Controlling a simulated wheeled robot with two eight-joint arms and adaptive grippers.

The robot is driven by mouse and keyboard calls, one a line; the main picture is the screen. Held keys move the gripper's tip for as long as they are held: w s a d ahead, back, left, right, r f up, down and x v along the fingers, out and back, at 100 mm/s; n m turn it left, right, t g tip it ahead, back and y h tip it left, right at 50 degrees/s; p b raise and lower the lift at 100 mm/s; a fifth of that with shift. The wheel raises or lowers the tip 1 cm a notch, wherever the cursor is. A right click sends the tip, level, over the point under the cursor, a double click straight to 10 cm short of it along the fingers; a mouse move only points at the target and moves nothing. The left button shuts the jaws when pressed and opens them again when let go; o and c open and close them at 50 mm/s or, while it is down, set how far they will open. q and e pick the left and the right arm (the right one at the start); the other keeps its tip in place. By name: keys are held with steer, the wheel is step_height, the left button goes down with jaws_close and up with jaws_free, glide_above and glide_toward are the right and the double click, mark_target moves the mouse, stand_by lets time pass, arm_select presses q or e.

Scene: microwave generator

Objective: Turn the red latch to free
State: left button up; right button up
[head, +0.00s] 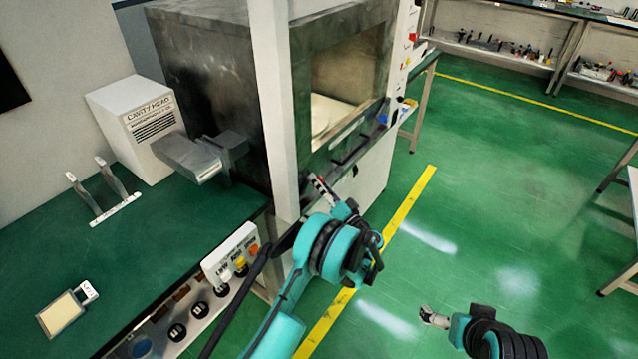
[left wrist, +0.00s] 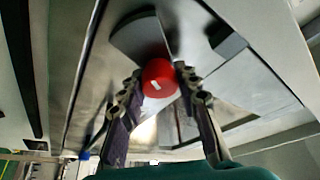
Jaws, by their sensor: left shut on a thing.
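The red latch (left wrist: 160,76) is a round red knob with a short white mark, under a grey metal surface in the left wrist view. My left gripper (left wrist: 158,90) has one finger on each side of the knob and is shut on it. In the head view my left gripper (head: 323,187) is at the front of the metal oven-like cabinet (head: 205,72), beside the white post. The latch cannot be made out there. My right gripper (head: 434,318) is low at the right, over the floor, apart from everything; its jaws are too small to read.
A white upright post (head: 272,110) stands close to my left arm. A green bench (head: 60,245) at the left carries a white box (head: 135,125), a two-pronged fixture (head: 105,190) and a small framed plate (head: 62,313).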

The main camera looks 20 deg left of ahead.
arm_select(q)
steer(key=o, duration=1.2)
steer(key=shift+c, duration=0.2)
steer(key=v, duration=1.2)
